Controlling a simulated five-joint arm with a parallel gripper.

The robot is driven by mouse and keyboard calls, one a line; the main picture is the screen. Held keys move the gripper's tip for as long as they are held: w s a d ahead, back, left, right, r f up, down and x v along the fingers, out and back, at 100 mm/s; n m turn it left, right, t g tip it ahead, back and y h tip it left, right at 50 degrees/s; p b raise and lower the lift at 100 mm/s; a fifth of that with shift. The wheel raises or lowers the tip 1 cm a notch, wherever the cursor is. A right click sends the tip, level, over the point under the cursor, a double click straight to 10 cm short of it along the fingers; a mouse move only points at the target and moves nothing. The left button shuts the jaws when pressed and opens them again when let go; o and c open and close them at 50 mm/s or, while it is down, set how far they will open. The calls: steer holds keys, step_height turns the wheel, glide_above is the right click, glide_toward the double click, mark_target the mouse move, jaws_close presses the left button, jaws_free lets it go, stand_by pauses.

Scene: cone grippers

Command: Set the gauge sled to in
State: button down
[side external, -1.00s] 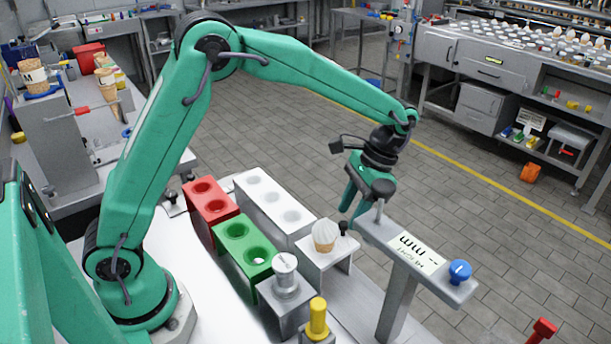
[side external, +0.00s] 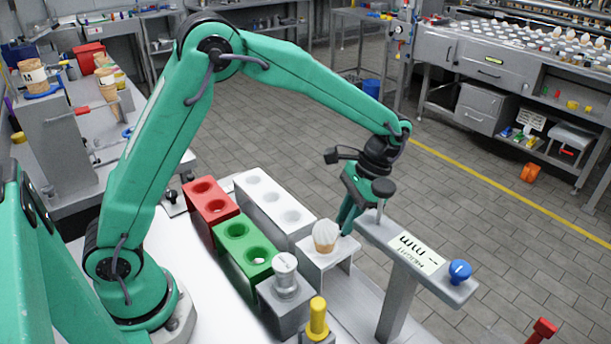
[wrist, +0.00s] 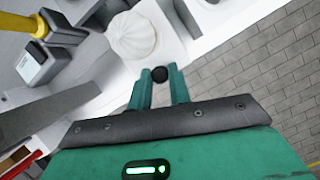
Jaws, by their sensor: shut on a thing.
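The gauge sled (side external: 343,263) is a pale block in the middle of the side view, with a white-topped cone (side external: 325,238) standing upright on it. The cone also shows from above in the wrist view (wrist: 134,36). A small black knob (wrist: 159,74) stands on the sled beside the cone. My gripper (side external: 346,232) points down at the sled's far edge, with its fingers shut on the knob, one on each side. In the side view the fingers hide the knob. The height gauge (side external: 417,252), a grey bar with a label on a post, stands to the right.
Red (side external: 208,202), green (side external: 243,246) and white (side external: 270,203) holed blocks stand left of the sled. A grey pedestal with a silver knob (side external: 286,272) and a yellow post (side external: 317,318) stand in front. The gauge bar with its blue knob (side external: 460,271) is close to my gripper's right.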

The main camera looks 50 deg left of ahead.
steer(key=d+y, duration=0.1)
steer(key=d, duration=1.1)
steer(key=shift+d, duration=0.3)
steer(key=shift+r, duration=0.1)
steer(key=c, duration=1.3)
jaws_free()
steer(key=v, duration=0.7)
steer(key=shift+r, duration=0.4)
